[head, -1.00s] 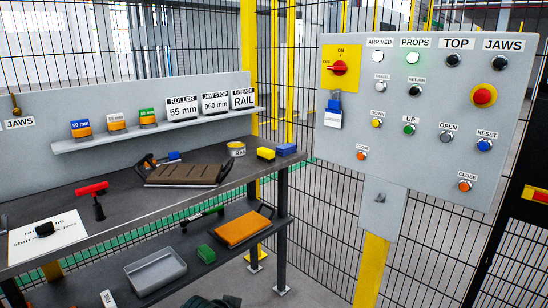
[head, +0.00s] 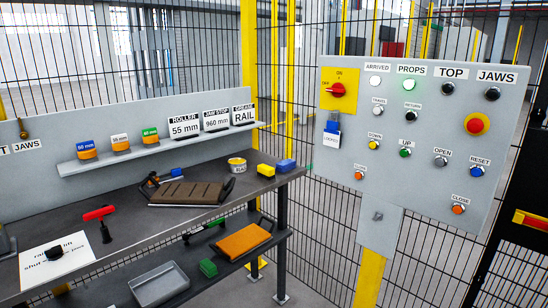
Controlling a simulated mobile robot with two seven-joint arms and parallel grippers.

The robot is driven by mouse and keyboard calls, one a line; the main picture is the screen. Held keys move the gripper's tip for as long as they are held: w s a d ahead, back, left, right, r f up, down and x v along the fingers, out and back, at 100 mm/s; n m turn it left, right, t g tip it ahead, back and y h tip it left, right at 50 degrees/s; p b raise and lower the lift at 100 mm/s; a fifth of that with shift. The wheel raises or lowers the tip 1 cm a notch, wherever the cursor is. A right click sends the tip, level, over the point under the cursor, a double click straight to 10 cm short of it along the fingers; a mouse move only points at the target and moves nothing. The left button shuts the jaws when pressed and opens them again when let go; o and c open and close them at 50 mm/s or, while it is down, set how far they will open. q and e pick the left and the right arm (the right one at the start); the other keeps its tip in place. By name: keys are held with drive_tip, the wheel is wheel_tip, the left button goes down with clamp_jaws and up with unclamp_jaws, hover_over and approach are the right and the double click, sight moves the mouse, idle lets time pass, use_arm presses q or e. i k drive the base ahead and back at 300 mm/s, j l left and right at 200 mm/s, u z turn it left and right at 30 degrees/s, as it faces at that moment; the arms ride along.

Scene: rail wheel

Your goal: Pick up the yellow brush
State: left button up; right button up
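A small yellow block (head: 266,170) lies at the right end of the upper bench; it appears to be the yellow brush, though its bristles cannot be made out. A blue block (head: 286,166) of similar shape is just to its right, close to the bench corner. A round tub with a yellow band (head: 237,165) stands to its left. Neither of my grippers is in view, and nothing touches the yellow block.
A brown ribbed pad (head: 190,193) with black handles and a red-handled tool (head: 100,214) lie on the bench (head: 150,222). A lower shelf holds a grey tray (head: 158,284) and orange pad (head: 243,241). A control panel (head: 420,140) stands right, mesh fence behind.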

sight(266, 172)
drive_tip(key=i+l+u, duration=0.15)
drive_tip(key=u, duration=0.3)
drive_tip(key=i+l+u, duration=0.25)
drive_tip(key=u, duration=0.2)
drive_tip(key=i+l+u, duration=0.1)
drive_tip(key=l+u, duration=0.35)
drive_tip(key=u, duration=0.4)
drive_tip(key=j+u, duration=0.1)
drive_tip(key=u, duration=0.35)
drive_tip(key=j+u, duration=0.1)
drive_tip(key=u, duration=0.7)
drive_tip(key=j+u, duration=0.15)
drive_tip(key=u, duration=0.25)
drive_tip(key=j+u, duration=0.1)
drive_tip(key=u, duration=0.3)
drive_tip(key=i+u, duration=0.15)
drive_tip(key=u, duration=0.25)
drive_tip(key=j+u, duration=0.15)
drive_tip(key=u, duration=0.2)
drive_tip(key=i+u, duration=0.1)
drive_tip(key=i, duration=0.25)
drive_tip(key=k, duration=0.75)
drive_tip(key=k+z, duration=0.2)
drive_tip(key=z, duration=0.25)
drive_tip(key=k+l+z, duration=0.1)
drive_tip(key=z, duration=0.35)
drive_tip(key=k+l, duration=0.05)
drive_tip(key=k, duration=0.05)
